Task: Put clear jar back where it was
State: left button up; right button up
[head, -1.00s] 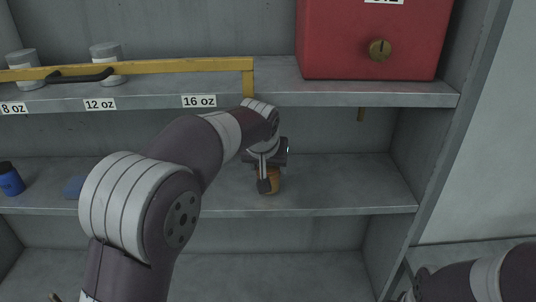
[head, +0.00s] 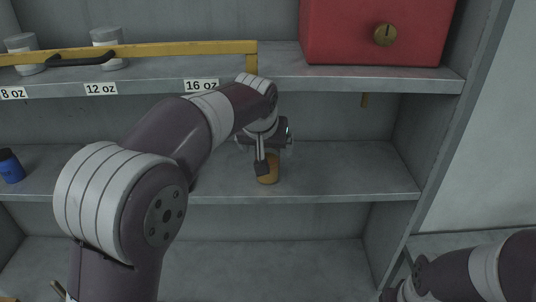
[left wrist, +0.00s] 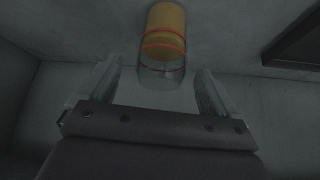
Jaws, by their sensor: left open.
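A small jar stands on the middle shelf. In the head view its amber-brown part (head: 267,173) shows below and beside my left gripper (head: 264,160), which hides the rest. In the left wrist view the jar has a clear end (left wrist: 161,76) and an amber-yellow body with red bands (left wrist: 165,30). My left gripper, also seen in the left wrist view (left wrist: 158,80), is open. Its fingers stand to either side of the clear end, with visible gaps and no grip on the jar. My right gripper is not seen; only part of my right arm shows at bottom right.
The middle shelf (head: 345,178) is bare to the right of the jar. A blue container (head: 10,167) stands at its left. The upper shelf holds two pale lidded jars (head: 111,48), a yellow bar (head: 180,48), size labels and a red box (head: 345,30).

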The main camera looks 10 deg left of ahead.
pick_arm(q)
jog(key=v, duration=0.4)
jog(key=s+a+f+g, duration=0.2)
jog(key=s+a+f, duration=0.1)
jog(key=s+f, duration=0.8)
jog(key=s+a+f+g, duration=0.3)
jog(key=s+f, duration=0.9)
jog(key=f, duration=0.1)
jog(key=shift+s+a+b, duration=0.2)
jog(key=shift+a+b, duration=0.05)
jog(key=shift+b, duration=0.1)
notch_tip(320, 180, down, 5)
jog(key=b, duration=0.5)
jog(key=shift+f, duration=0.2)
